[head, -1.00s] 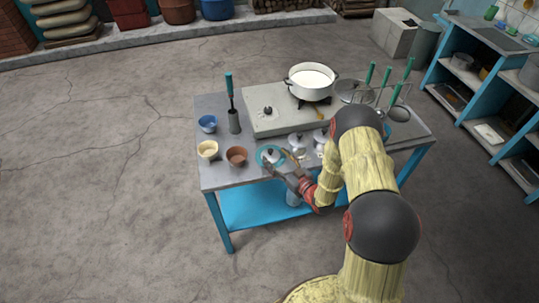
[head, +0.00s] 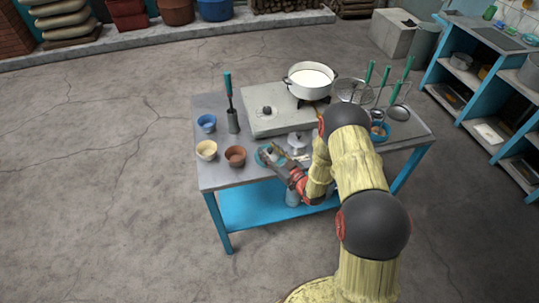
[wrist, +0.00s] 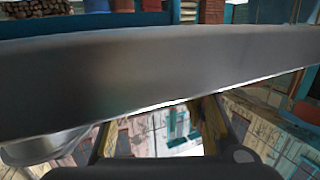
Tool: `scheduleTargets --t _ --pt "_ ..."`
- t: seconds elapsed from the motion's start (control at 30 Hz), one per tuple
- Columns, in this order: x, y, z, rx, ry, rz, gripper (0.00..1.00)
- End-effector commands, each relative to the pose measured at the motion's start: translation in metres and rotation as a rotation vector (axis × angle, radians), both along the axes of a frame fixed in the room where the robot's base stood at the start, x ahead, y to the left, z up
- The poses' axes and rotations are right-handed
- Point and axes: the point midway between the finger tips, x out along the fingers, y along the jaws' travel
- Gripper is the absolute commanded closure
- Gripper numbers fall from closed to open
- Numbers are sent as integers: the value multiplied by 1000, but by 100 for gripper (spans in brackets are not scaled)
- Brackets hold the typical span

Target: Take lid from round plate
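The teal round plate (head: 262,150) lies near the table's front edge, right of the brown bowl, and is partly covered by my gripper. My gripper (head: 271,157) is low over the plate in the head view. A lid on the plate is mostly hidden behind the gripper, so I cannot tell whether the fingers touch it. In the wrist view, a wide grey metal surface (wrist: 160,75) fills the middle, and I cannot tell what it is. The fingers below it show only in part, so their opening is unclear.
A silver lidded pot (head: 298,142) stands close right of the gripper. A brown bowl (head: 235,156), cream bowl (head: 206,150) and blue bowl (head: 207,123) stand left. Behind are the grey stove (head: 268,118) and white pot (head: 310,80). Ladles (head: 397,110) stand right.

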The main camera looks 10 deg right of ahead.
Motion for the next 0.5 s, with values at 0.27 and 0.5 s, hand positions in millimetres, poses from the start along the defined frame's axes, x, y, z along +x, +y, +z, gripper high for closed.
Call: scheduleTargets --t 0.27,0.5 --pt "0 0 0 0 0 0 76" --pt "0 0 -1 0 2 0 90"
